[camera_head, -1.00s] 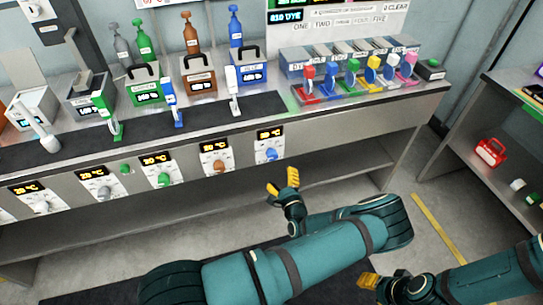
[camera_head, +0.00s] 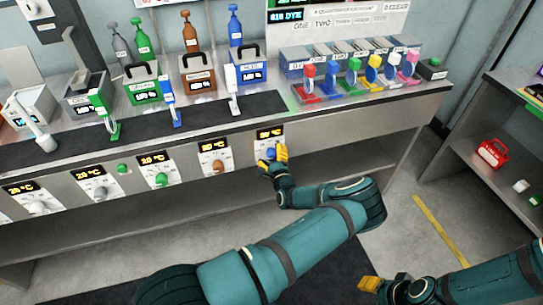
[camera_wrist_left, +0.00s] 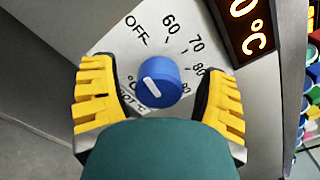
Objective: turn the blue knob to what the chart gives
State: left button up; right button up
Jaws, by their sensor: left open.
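The blue knob (camera_head: 270,153) is on the bench's front panel, under an orange temperature display (camera_head: 270,133). In the left wrist view the blue knob (camera_wrist_left: 158,81) has a white pointer line and a printed dial with OFF, 60, 70 and 80 around it. My left gripper (camera_head: 273,157) is open, its yellow fingers on either side of the knob with gaps between. The left gripper (camera_wrist_left: 158,95) also shows its two fingers apart in the wrist view. My right gripper (camera_head: 384,286) is at the lower right, away from the panel; its opening is unclear.
Other knobs, including a brown one (camera_head: 217,165) and a green one (camera_head: 161,179), line the panel to the left. Coloured levers (camera_head: 331,84) and a sign (camera_head: 345,22) are above. Floor below is open.

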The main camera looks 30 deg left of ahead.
pick_arm(q)
jog(key=c, duration=1.2)
jog(key=m, duration=0.1)
jog(key=m+p, duration=0.1)
jog(key=shift+r+m, duration=0.2)
jog(key=shift+m, duration=0.1)
jog(key=m+p, duration=0.1)
jog(key=m, duration=0.3)
jog(key=shift+w+d+p, duration=0.1)
jog(key=shift+p, duration=0.25)
jog(key=m, duration=0.5)
jog(key=shift+w+f, duration=0.1)
jog(key=shift+d+m, duration=0.1)
jog(key=shift+m, duration=2.1)
